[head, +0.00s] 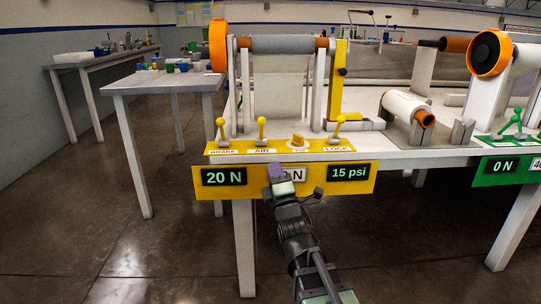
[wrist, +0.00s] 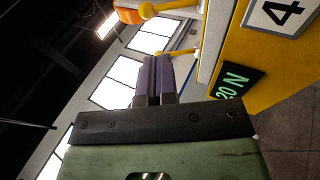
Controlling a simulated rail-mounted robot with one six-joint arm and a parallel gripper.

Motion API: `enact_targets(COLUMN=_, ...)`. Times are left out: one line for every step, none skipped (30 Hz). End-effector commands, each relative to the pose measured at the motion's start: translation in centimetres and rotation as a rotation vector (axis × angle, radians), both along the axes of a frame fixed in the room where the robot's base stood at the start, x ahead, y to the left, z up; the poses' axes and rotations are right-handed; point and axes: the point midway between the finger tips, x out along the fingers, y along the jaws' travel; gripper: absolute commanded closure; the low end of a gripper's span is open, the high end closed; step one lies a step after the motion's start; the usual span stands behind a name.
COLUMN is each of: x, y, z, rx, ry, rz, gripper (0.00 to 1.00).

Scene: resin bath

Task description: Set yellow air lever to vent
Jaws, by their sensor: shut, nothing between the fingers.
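The yellow air lever (head: 262,128) stands upright on the yellow control strip, behind its AIR label, between the brake lever (head: 221,128) on the left and a squat yellow knob (head: 298,140) on the right. My gripper (head: 277,170), with purple fingers, is shut and empty in front of the yellow panel, below and slightly right of the air lever and apart from it. In the wrist view the shut fingers (wrist: 153,78) point up toward two yellow ball-ended levers; I cannot tell which is the air lever. My gripper partly hides the middle display.
The lock lever (head: 338,125) stands at the strip's right end. The yellow panel (head: 260,192) shows 20 N and 15 psi. A green panel (head: 507,167) with green levers is on the right. A roller frame (head: 290,46) rises behind the levers. The floor in front is clear.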

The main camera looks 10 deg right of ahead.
Motion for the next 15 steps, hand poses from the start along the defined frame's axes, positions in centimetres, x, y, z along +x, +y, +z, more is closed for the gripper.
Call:
enact_targets(x=0.8, y=0.0, z=0.7, rx=0.000, ry=0.000, rz=0.000, gripper=1.00)
enact_targets(x=1.2, y=0.1, z=1.0, rx=0.000, ry=0.000, rz=0.000, gripper=1.00)
enact_targets(x=1.8, y=0.1, z=1.4, rx=0.001, ry=0.000, rz=0.000, gripper=1.00)
enact_targets(x=2.4, y=0.1, z=1.7, rx=0.001, ry=0.000, rz=0.000, gripper=1.00)
enact_targets(x=2.9, y=0.2, z=2.0, rx=0.001, ry=0.000, rz=0.000, gripper=1.00)
enact_targets(x=3.7, y=0.2, z=2.5, rx=0.001, ry=0.000, rz=0.000, gripper=1.00)
enact_targets(x=4.3, y=0.2, z=2.8, rx=0.001, ry=0.000, rz=0.000, gripper=1.00)
enact_targets(x=4.9, y=0.3, z=3.2, rx=0.001, ry=0.000, rz=0.000, gripper=1.00)
enact_targets(x=5.6, y=0.3, z=3.6, rx=0.001, ry=0.000, rz=0.000, gripper=1.00)
enact_targets(x=6.2, y=0.4, z=3.9, rx=0.001, ry=0.001, rz=0.000, gripper=1.00)
enact_targets(x=6.8, y=0.4, z=4.3, rx=0.001, ry=0.001, rz=0.000, gripper=1.00)
enact_targets(x=7.6, y=0.4, z=4.7, rx=0.001, ry=0.001, rz=0.000, gripper=1.00)
enact_targets(x=8.1, y=0.5, z=5.0, rx=0.002, ry=0.001, rz=0.001, gripper=1.00)
enact_targets(x=8.7, y=0.5, z=5.3, rx=0.002, ry=0.001, rz=0.001, gripper=1.00)
enact_targets(x=9.4, y=0.5, z=5.7, rx=0.002, ry=0.001, rz=0.001, gripper=1.00)
